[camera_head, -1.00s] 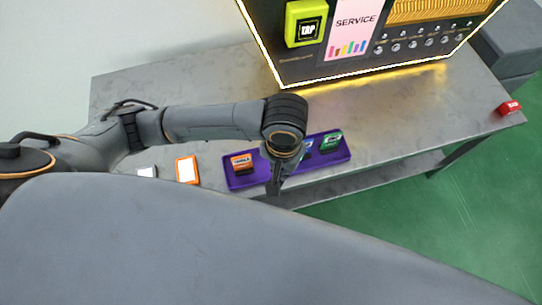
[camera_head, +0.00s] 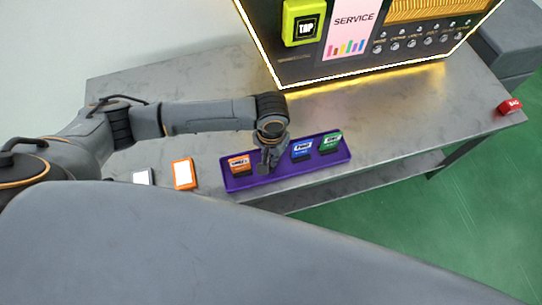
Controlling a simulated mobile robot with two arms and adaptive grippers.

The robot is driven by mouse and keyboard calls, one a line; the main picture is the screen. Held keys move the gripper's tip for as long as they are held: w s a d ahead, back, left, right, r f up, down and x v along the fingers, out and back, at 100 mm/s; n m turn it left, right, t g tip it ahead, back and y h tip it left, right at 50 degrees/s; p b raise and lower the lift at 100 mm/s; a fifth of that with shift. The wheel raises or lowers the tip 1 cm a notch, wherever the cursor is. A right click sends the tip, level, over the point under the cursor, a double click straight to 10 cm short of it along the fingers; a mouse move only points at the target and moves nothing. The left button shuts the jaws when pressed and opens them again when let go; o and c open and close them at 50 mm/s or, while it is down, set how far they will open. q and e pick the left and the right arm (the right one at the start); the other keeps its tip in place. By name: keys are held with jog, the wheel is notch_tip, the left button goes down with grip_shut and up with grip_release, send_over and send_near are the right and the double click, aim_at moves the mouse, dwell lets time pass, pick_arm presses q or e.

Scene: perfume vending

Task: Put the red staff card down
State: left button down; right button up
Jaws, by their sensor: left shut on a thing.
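My left gripper (camera_head: 266,163) points down over the purple tray (camera_head: 247,184), between an orange block (camera_head: 239,163) and a blue block (camera_head: 301,149). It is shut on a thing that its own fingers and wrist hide. I cannot make out the red staff card at the fingers. Whether the held thing touches the tray is not clear. Two flat cards lie on the grey table left of the tray: an orange-rimmed one (camera_head: 183,174) and a grey-and-white one (camera_head: 143,177). My right gripper is not in view.
A green block (camera_head: 330,142) stands at the tray's right end. The machine with a yellow tap reader (camera_head: 304,22) and a SERVICE panel (camera_head: 350,30) stands behind. The grey table (camera_head: 400,115) is clear right of the tray.

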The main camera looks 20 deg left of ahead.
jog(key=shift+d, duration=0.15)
pick_arm(q)
jog(key=c, duration=1.5)
grip_release()
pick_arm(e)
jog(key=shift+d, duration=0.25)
pick_arm(q)
notch_tip(320, 180, up, 11)
jog(key=shift+d+r+p, duration=0.1)
jog(key=shift+p, duration=0.7)
jog(key=shift+r, duration=0.45)
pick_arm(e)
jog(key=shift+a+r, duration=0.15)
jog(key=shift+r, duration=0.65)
